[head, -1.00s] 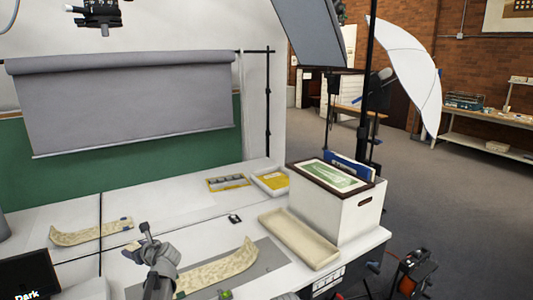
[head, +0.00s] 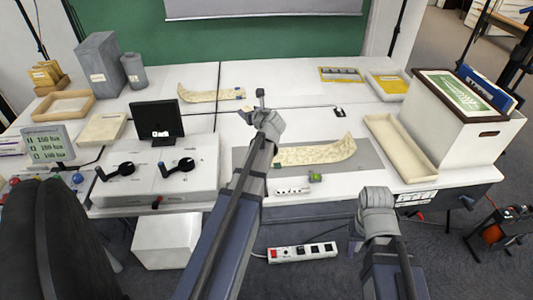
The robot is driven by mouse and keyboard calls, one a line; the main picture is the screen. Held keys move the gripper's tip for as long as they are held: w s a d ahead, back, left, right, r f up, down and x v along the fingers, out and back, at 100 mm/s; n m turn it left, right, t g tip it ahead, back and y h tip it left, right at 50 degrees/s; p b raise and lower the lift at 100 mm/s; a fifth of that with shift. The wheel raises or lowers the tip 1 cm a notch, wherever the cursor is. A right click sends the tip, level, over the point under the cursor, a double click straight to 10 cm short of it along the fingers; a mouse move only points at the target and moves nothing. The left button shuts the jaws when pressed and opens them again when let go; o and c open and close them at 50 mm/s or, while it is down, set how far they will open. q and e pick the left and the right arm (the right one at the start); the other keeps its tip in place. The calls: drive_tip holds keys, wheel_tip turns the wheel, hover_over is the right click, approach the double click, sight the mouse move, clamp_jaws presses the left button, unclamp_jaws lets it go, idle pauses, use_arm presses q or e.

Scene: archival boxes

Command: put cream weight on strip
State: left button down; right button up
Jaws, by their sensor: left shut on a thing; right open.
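A cream patterned strip (head: 315,153) lies on a grey mat (head: 368,155) in the middle of the table, its right end curling up. My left gripper (head: 262,108) is above the table, just beyond the strip's left end. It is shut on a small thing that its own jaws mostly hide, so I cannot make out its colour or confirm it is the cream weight. My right gripper (head: 376,200) is open near the table's front edge, right of the mat's front side. A small green block (head: 315,177) sits at the mat's front edge.
A second patterned strip (head: 208,95) lies further back. A small black item (head: 340,112) stands behind the mat. A shallow cream tray (head: 400,148) and a white box (head: 450,132) are at the right. A screen (head: 158,121) stands left.

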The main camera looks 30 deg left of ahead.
use_arm(q)
wheel_tip(320, 180, down, 12)
drive_tip(key=w+d+m+t+h+b, duration=0.1)
drive_tip(key=d+m+t+h+b, duration=0.1)
drive_tip(key=b, duration=0.8)
drive_tip(key=shift+w+r+m+t+h, duration=0.2)
drive_tip(key=shift+m+t+h, duration=0.2)
drive_tip(key=shift+m+h, duration=0.3)
drive_tip(key=shift+d+f, duration=0.1)
wheel_tip(320, 180, down, 6)
drive_tip(key=b, duration=0.6)
drive_tip(key=shift+f, duration=0.1)
wheel_tip(320, 180, down, 4)
drive_tip(key=b, duration=0.4)
drive_tip(key=shift+r, duration=0.2)
